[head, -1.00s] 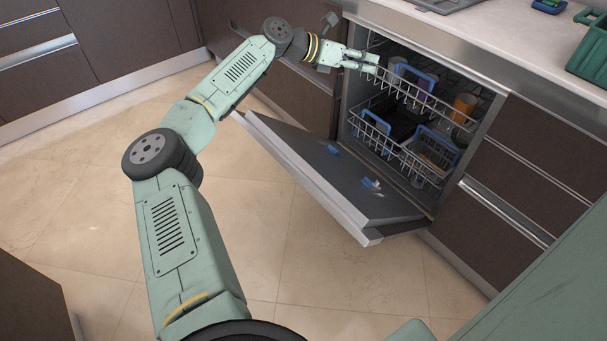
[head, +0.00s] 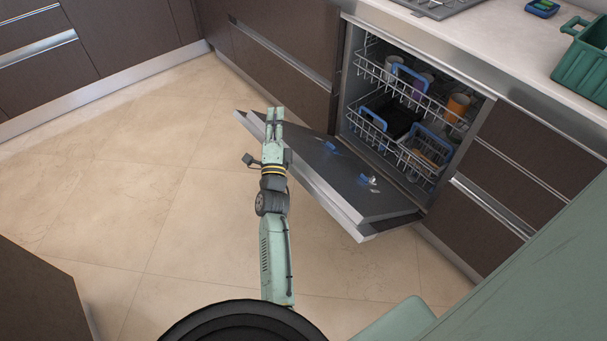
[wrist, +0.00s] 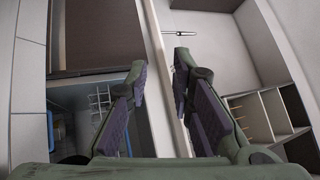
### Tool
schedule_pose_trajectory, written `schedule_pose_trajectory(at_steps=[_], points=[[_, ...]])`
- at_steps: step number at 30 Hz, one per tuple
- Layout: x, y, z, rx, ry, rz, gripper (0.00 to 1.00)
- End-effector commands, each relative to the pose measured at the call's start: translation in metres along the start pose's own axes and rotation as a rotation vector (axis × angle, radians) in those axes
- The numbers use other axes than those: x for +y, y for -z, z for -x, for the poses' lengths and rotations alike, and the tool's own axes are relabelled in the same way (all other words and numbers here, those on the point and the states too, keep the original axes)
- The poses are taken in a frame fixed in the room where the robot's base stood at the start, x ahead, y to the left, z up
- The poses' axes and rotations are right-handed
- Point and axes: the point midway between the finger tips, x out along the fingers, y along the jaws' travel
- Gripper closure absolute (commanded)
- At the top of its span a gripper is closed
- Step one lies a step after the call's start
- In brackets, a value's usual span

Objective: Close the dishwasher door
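The dishwasher (head: 342,100) is built in under the counter, and its door (head: 350,190) hangs down open, sloping out over the floor. Small blue parts show on the door's inner face. My gripper (head: 274,109) is near the door's outer left end, in front of it in the head view; I cannot tell whether it touches the door. Part of the dishwasher's inside, with a wire rack (wrist: 98,98), shows at lower left there.
The upper rack (head: 430,104) and lower rack (head: 408,158) hold cups and blue-handled items and sit inside the dishwasher. Brown drawers (head: 505,182) stand to its right. A green crate (head: 583,62) is on the counter. The tiled floor (head: 130,200) at left is clear.

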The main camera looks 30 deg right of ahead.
Motion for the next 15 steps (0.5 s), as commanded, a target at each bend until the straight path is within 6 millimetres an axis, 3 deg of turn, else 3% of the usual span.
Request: schedule_pose_trajectory(at_steps=[1,2,5,7,9,12,15], points=[[0.021,-0.026,0.035,-0.067,-0.073,0.001,0.79],[0.032,-0.042,0.054,-0.105,-0.112,-0.002,0.79],[0.077,-0.046,0.113,-0.132,-0.255,-0.037,0.79],[0.112,-0.019,0.146,-0.077,-0.345,-0.079,0.79],[0.136,0.013,0.165,-0.007,-0.391,-0.112,0.79],[0.157,0.041,0.189,0.060,-0.439,-0.148,0.79],[0.168,0.053,0.200,0.093,-0.460,-0.167,0.79]])
